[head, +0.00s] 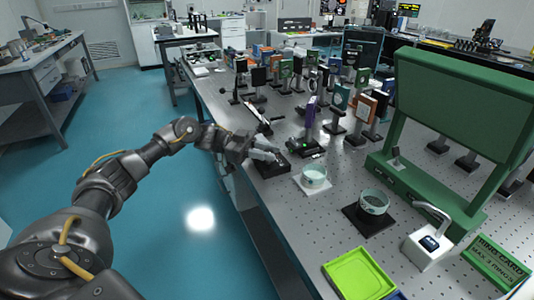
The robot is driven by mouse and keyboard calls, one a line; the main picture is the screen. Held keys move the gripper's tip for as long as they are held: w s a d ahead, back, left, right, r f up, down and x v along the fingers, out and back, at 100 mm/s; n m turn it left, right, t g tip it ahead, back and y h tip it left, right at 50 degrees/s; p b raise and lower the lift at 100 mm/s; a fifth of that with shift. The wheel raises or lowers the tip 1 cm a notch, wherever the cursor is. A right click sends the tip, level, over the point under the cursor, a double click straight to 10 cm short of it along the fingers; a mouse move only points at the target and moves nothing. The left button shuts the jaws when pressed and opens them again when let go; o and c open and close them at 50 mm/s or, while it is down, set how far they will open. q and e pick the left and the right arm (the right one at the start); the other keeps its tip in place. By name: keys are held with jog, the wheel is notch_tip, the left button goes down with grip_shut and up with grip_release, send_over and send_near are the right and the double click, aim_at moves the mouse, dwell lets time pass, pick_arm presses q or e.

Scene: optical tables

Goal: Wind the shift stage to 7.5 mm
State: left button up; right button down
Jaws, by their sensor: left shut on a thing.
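The shift stage (304,148) appears to be the low dark unit with a small green-lit spot, near the left edge of the optical table. A purple upright plate (310,112) stands on or just behind it. My left gripper (281,155) reaches in from the left, just left of this unit, with its fingers low over a black block (268,169). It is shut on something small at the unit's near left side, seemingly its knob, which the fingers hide. The scale reading is too small to make out. My right gripper is not in view.
Several mounted optics crowd the optical table (330,195) behind the stage. Blue floor lies left.

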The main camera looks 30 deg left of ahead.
pick_arm(q)
jog(key=o, duration=1)
jog(key=shift+d, duration=0.1)
jog(key=shift+a, duration=0.25)
jog(key=shift+b+v, duration=1.55)
jog(key=shift+v, duration=3.65)
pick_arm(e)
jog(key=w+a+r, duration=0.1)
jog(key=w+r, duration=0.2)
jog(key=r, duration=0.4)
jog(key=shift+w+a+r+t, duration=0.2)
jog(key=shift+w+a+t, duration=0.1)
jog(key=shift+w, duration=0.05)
